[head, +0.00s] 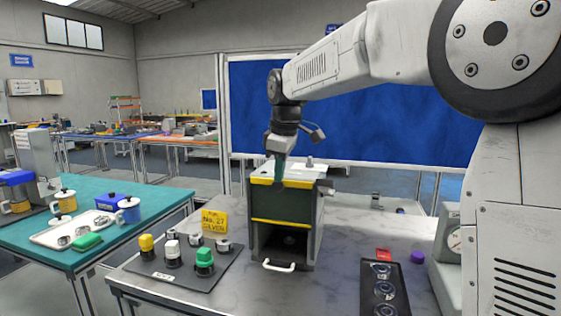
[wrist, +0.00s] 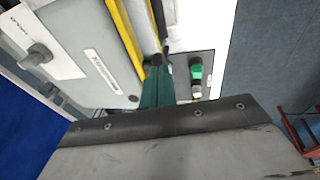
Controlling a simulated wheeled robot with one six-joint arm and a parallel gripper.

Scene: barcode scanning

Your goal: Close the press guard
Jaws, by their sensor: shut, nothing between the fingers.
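The press (head: 312,225) is a dark box with a pale top, standing on the grey bench. Yellow strips run along its top front edge and across its front. Below the lower strip its front is open onto a dark inside. A white handle (head: 279,266) sits low at the front; I cannot tell whether it belongs to the guard. My gripper (head: 280,178) points down, shut and empty, at the top front edge of the press. In the wrist view its green fingers (wrist: 157,88) are beside the yellow strips; contact is unclear.
A dark plate (head: 165,277) with several knobs, one green (head: 204,262), lies left of the press, with a yellow sign (head: 214,221) behind it. A dark button panel (head: 383,290) is at right. A teal table (head: 100,262) with mugs stands at left.

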